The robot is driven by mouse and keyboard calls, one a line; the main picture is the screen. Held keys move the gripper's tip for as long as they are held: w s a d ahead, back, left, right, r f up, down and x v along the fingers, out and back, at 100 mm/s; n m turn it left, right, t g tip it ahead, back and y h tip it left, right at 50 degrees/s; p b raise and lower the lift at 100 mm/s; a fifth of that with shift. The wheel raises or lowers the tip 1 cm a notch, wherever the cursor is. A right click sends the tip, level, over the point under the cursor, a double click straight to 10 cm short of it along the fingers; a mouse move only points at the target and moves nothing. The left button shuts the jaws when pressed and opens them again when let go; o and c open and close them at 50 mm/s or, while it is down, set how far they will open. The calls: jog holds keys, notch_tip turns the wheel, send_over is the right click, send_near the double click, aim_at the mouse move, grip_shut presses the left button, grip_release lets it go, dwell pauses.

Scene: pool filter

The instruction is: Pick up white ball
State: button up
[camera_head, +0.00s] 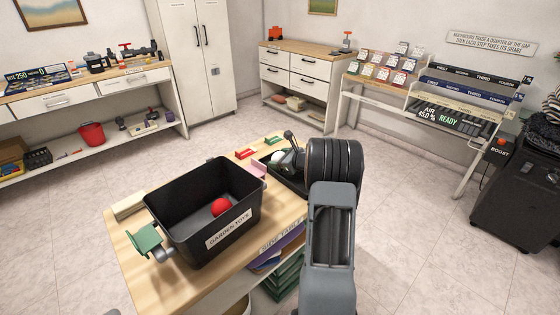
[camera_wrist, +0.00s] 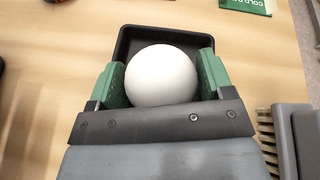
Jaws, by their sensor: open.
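The white ball (camera_wrist: 162,75) sits between the two green-padded fingers of my gripper (camera_wrist: 162,68) in the wrist view. My gripper is open, one finger on each side of the ball; whether either touches it I cannot tell. A small black tray (camera_wrist: 126,42) shows around and behind the ball, its near part hidden by my gripper. In the head view part of the white ball (camera_head: 277,157) shows beside my gripper (camera_head: 287,147) at the right of the wooden table (camera_head: 125,245). My arm hides part of this area.
A black bin (camera_head: 190,240) labelled GARDEN TOYS holds a red ball (camera_head: 221,207) left of my arm. A green clamp-like thing (camera_head: 148,240) is at the table's left edge. Small red (camera_head: 246,153) and green (camera_head: 273,140) items lie behind. Open floor surrounds the table.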

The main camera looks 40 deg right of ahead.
aim_at(280, 153)
jog(key=c, duration=0.6)
jog(key=shift+o, duration=0.2)
notch_tip(280, 153, up, 10)
jog(key=shift+r+p, duration=0.1)
jog(key=shift+p, duration=0.7)
